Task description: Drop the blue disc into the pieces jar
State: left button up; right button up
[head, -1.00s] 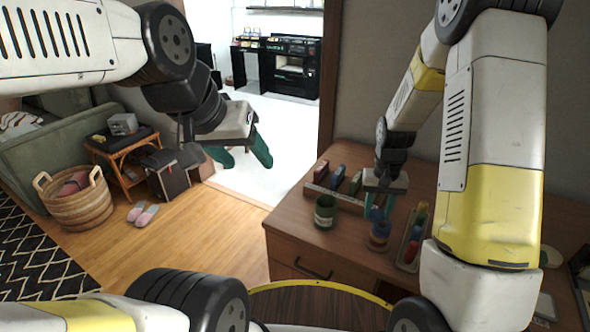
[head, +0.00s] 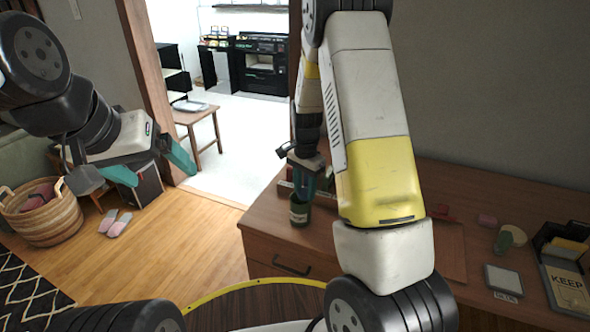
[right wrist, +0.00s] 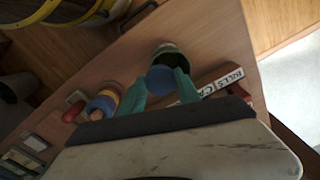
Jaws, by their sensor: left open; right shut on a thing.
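My right gripper (head: 303,188) is shut on the blue disc (right wrist: 160,80), which shows between its teal fingertips in the right wrist view. A dark green jar (head: 299,213) stands on the desk just below the right gripper. In the right wrist view this jar (right wrist: 168,49) shows partly behind the disc; the disc appears over or near its opening, and I cannot tell the height between them. I cannot read a label on the jar. My left gripper (head: 152,168) is open and empty, out over the floor left of the desk.
A rack with labelled slots (right wrist: 228,78) stands close to the jar. A round blue and yellow item (right wrist: 104,102) is on the desk nearby. At the desk's right are a black organiser (head: 560,250) and a small framed card (head: 503,281). A basket (head: 42,215) stands on the floor.

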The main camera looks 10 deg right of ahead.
aim_at(305, 192)
jog(key=shift+f, duration=0.75)
jog(key=o, duration=1.4)
jog(key=shift+r, duration=4.1)
jog(key=s+a+r+n+t+y, duration=0.1)
jog(key=s+r+n+t, duration=0.15)
jog(key=s+r, duration=0.4)
jog(key=s+r+n+t+y, duration=0.1)
jog(key=s+r+n, duration=0.25)
jog(key=r, duration=0.55)
jog(key=s+a+r+n+t, duration=0.1)
jog(key=s+r+n, duration=0.4)
jog(key=s, duration=0.9)
jog(key=shift+r+t, duration=0.15)
jog(key=shift+t, duration=0.7)
